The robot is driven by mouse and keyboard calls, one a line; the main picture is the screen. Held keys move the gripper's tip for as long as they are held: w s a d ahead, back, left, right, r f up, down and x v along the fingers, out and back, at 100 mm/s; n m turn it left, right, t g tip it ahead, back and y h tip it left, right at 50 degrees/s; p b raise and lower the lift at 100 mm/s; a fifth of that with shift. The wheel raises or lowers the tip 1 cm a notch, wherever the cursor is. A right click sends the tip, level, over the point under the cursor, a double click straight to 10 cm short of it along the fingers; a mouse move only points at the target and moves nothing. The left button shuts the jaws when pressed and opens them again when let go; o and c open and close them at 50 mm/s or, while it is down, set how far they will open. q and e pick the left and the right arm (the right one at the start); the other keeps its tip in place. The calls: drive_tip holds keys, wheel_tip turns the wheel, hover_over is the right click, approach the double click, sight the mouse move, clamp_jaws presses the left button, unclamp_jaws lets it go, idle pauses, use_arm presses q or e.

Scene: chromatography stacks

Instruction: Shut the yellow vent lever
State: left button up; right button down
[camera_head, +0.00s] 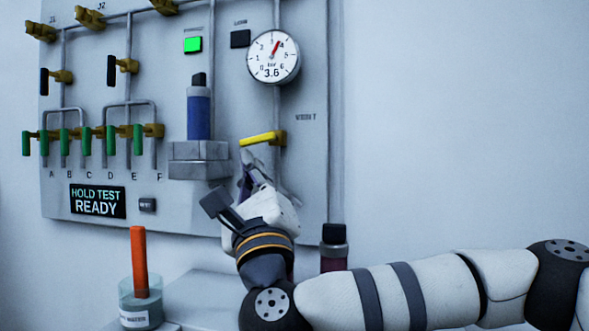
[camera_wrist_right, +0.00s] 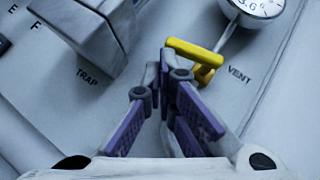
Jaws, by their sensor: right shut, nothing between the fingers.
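The yellow vent lever (camera_head: 258,139) sits on the panel below the round gauge, beside the VENT label. Its handle lies roughly level and points left from a brass valve body on a vertical pipe. In the right wrist view the lever (camera_wrist_right: 195,52) is just beyond the fingertips. My right gripper (camera_head: 247,158) is just below the handle's left end. In the wrist view the gripper (camera_wrist_right: 162,62) is shut with nothing in it, its tips near the handle's left end. I cannot tell whether they touch it. My left gripper is not in view.
The gauge (camera_head: 273,57) shows 3.6. A blue column (camera_head: 198,113) stands on a grey block (camera_head: 185,160) left of the lever. Green-handled valves (camera_head: 88,139) line the panel's left. A dark-capped bottle (camera_head: 334,248) and a beaker (camera_head: 140,306) with an orange rod stand below.

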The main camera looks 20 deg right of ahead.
drive_tip(key=m+h, duration=0.1)
drive_tip(key=m, duration=0.1)
drive_tip(key=h+b, duration=0.1)
drive_tip(key=shift+w+a+r+m+h, duration=0.15)
drive_tip(key=shift+w+a+m+h, duration=0.15)
drive_tip(key=shift+m, duration=0.1)
drive_tip(key=shift+a+r, duration=0.1)
drive_tip(key=shift+r, duration=0.05)
drive_tip(key=v, duration=1.2)
